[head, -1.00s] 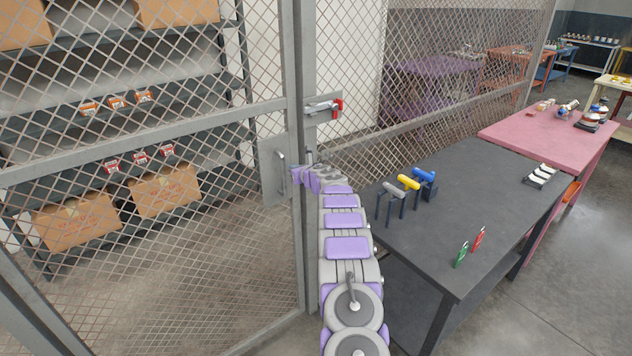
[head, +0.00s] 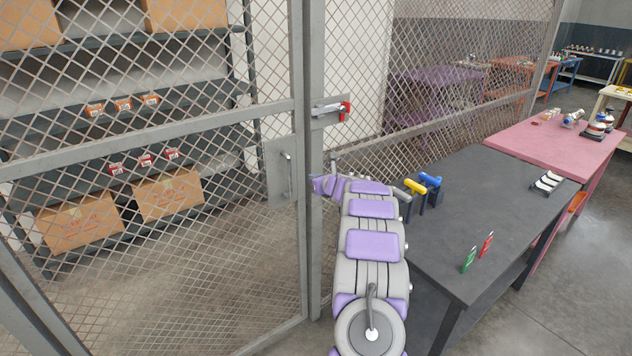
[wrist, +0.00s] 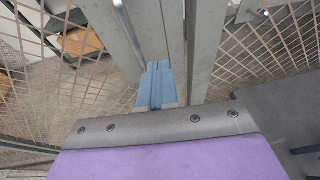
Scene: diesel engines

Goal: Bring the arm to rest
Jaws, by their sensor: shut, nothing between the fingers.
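My arm (head: 372,245), grey with purple panels, reaches forward from the bottom of the head view toward the cage door post. In the wrist view my gripper (wrist: 157,68) shows as two blue fingers pressed together, with nothing between them. It points at the grey door post, apart from it or touching, I cannot tell. In the head view the fingers are not clearly visible beyond the purple wrist end (head: 325,186).
The mesh cage door has a handle (head: 287,175) and a red-tipped latch (head: 335,110). A black table (head: 470,220) stands close right of my arm, carrying coloured-handled tools, red and green tags and white-topped items. A pink table (head: 545,145) stands behind. Shelves with boxes are inside the cage.

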